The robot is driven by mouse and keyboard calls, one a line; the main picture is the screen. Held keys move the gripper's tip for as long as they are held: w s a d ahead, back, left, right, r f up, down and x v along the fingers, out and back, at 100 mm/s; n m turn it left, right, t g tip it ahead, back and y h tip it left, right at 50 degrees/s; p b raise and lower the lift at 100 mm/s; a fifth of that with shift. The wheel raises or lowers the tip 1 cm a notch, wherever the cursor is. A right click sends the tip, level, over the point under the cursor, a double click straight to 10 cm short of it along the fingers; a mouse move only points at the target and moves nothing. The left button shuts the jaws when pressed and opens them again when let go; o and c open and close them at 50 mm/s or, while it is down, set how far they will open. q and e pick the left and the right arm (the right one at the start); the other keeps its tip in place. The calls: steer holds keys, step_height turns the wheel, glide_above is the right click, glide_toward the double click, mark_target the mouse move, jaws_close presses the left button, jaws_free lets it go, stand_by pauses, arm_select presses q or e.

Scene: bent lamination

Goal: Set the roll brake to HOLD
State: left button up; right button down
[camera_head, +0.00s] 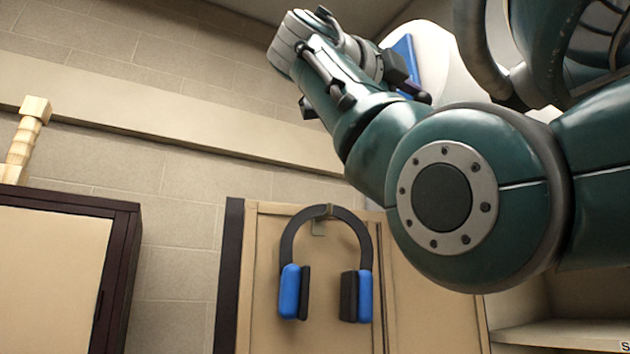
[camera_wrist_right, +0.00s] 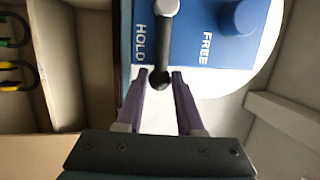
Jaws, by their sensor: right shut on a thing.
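The roll brake's blue panel (camera_wrist_right: 190,40) fills the top middle of the right wrist view, with HOLD (camera_wrist_right: 140,42) and FREE (camera_wrist_right: 207,47) printed on it. A dark lever (camera_wrist_right: 162,45) runs from a grey pivot down the picture to a black ball knob (camera_wrist_right: 160,82), close beside the HOLD label. My right gripper (camera_wrist_right: 159,74) is shut on the lever near its knob, one purple finger on each side. In the head view the blue panel (camera_head: 405,58) is partly hidden by my right arm, and the lever cannot be made out. My left gripper is not in view.
A large white round shape (camera_head: 440,60) stands behind the panel. Blue and black headphones (camera_head: 290,290) hang on a tan cabinet door (camera_head: 262,320). A dark-framed cabinet (camera_head: 65,200) stands at left with a wooden piece (camera_head: 27,130) on top. An open shelf (camera_head: 560,335) is at lower right.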

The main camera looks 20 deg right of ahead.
stand_by(0.3)
steer(key=c, duration=0.8)
jaws_free()
steer(key=b+v, duration=0.1)
steer(key=v, duration=0.9)
steer(key=shift+w+f, duration=0.1)
